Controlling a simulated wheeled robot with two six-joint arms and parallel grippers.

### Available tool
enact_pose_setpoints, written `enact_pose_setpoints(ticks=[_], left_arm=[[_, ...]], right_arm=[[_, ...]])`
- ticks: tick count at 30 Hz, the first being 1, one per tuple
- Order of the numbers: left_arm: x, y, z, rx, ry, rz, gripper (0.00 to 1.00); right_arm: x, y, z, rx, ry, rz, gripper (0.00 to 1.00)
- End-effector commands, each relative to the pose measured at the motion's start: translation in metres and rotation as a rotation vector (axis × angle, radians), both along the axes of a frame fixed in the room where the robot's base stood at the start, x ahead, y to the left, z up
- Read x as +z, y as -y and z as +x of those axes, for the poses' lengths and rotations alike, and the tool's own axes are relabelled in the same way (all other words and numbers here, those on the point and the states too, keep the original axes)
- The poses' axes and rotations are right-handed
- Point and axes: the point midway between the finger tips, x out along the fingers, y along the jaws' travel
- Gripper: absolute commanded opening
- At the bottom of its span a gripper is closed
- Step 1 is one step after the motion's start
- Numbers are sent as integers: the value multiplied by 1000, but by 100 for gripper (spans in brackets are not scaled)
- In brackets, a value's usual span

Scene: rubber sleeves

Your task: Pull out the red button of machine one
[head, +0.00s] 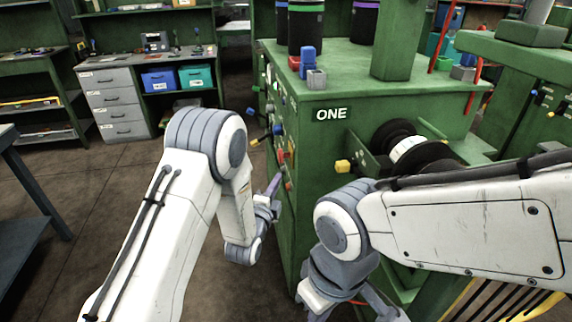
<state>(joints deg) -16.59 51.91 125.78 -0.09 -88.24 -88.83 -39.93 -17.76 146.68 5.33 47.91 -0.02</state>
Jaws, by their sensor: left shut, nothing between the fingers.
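Machine one (330,150) is the green machine in the middle of the head view, marked ONE. Its left side carries a control panel seen at a steep angle, with small red, yellow and blue controls. One red control (282,157) shows on the panel above my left gripper, and another red spot shows lower, close to the fingertips. I cannot tell which is the red button. My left gripper (273,186) is shut and empty, pointing up beside the panel; contact is unclear. My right gripper (352,309) hangs low in front of the machine, its fingertips cut off by the frame.
Coloured-banded black cylinders (307,27) and small blue and grey blocks (308,62) stand on the machine. A dark spool (408,150) and a yellow knob (343,166) protrude at its front. Open floor (90,200) lies left; a bench with drawers (115,105) stands behind.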

Motion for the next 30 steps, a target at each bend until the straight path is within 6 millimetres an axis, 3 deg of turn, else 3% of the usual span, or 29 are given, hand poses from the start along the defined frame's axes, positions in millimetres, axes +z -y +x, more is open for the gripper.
enact_pose_setpoints(ticks=[7,21,30], left_arm=[[1,4,13,0,1,-1,0],[2,26,85,0,-1,-2,0],[1,29,96,0,-2,-1,0]], right_arm=[[4,0,0,0,0,0,0],[17,0,0,0,0,0,0],[18,0,0,0,0,0,0]])
